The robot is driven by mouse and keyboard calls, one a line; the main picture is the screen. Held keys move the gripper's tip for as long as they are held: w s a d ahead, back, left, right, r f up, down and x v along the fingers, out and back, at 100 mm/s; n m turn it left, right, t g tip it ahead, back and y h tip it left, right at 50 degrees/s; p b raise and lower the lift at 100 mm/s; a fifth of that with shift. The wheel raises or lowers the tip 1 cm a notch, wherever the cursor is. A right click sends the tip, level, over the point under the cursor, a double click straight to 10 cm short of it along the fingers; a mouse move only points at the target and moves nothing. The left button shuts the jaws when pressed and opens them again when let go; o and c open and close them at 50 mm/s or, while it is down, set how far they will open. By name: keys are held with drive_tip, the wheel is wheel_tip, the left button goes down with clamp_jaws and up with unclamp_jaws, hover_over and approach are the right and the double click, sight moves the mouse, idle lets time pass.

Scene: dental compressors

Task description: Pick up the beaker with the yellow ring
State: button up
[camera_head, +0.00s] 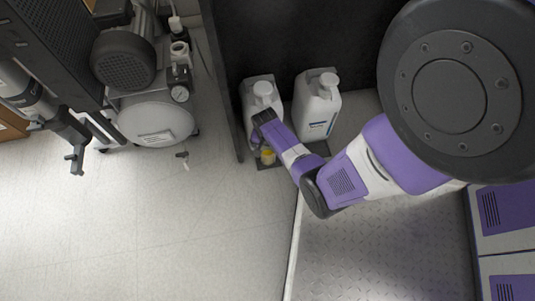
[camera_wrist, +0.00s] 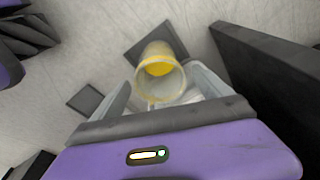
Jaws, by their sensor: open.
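The beaker with the yellow ring (camera_wrist: 160,70) is pale and translucent, with yellow inside and around it. It stands by a dark square pad (camera_wrist: 174,37) in the wrist view. In the head view the beaker (camera_head: 267,157) shows as a small yellow and white shape beside my arm's end. My gripper (camera_wrist: 161,78) is open, with one pale finger on each side of the beaker's near end. I cannot tell whether either finger touches it. In the head view my wrist hides the fingers.
Two white jugs, one at the left (camera_head: 250,95) and one at the right (camera_head: 316,108), stand close behind my gripper. A dark panel (camera_wrist: 275,70) rises at the right in the wrist view. A compressor (camera_head: 150,115) stands left; open floor (camera_head: 130,220) lies in front.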

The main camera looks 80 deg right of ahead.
sight(268, 151)
drive_tip(key=f, duration=0.1)
drive_tip(key=f+b, duration=0.2)
drive_tip(key=shift+d+f, duration=0.25)
drive_tip(key=shift+f, duration=0.1)
drive_tip(key=shift+r, duration=0.1)
drive_tip(key=c, duration=1.7)
